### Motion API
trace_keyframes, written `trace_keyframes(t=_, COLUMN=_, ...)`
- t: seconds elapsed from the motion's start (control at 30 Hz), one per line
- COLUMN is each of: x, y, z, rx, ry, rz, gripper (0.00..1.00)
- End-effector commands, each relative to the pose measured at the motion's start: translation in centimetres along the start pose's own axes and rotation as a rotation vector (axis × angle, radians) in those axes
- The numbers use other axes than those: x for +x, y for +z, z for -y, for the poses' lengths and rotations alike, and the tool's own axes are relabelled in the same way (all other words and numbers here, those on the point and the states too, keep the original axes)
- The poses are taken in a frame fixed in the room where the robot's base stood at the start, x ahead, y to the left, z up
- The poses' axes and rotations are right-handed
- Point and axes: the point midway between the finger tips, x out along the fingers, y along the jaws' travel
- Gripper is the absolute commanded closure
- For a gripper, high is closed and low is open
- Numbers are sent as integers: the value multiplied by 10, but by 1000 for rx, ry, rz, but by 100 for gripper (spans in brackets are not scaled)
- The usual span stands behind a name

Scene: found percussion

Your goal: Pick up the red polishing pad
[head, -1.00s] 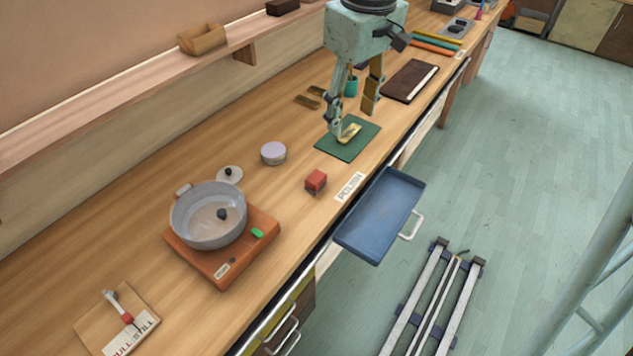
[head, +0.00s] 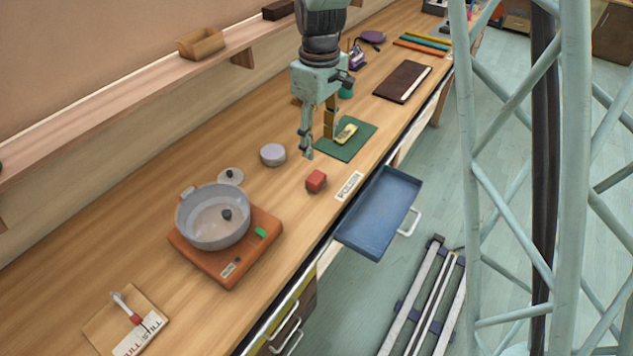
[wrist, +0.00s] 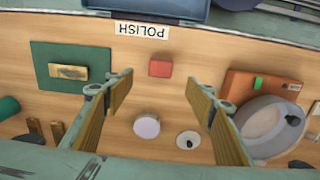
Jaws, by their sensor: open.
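The red polishing pad (head: 316,180) is a small red block on the wooden bench, near the front edge beside the POLISH label (head: 349,186). In the wrist view the pad (wrist: 160,66) lies ahead of and roughly between my open fingers, apart from them. My gripper (head: 319,148) is open and empty, pointing down above the bench, just behind the pad in the head view. Its two fingers also show in the wrist view (wrist: 162,98).
A green mat (head: 361,137) with a brass piece (head: 346,133) lies right of the pad. A lilac round tin (head: 273,154) is to the left. A grey pan (head: 213,220) sits on an orange hotplate (head: 266,220). An open blue drawer (head: 380,215) juts out in front.

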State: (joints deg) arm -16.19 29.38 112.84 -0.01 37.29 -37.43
Motion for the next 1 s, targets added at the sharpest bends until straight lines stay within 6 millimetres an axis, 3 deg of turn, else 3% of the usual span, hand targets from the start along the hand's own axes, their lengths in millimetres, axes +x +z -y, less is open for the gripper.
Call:
trace_keyframes(t=0.2, x=13, y=-9, z=0, rx=-25, ry=-5, rz=6, gripper=50)
trace_keyframes(t=0.73, x=19, y=-9, z=0, rx=-26, ry=-6, rz=7, gripper=50)
trace_keyframes(t=1.0, x=46, y=-8, z=0, rx=-26, ry=-7, rz=9, gripper=50)
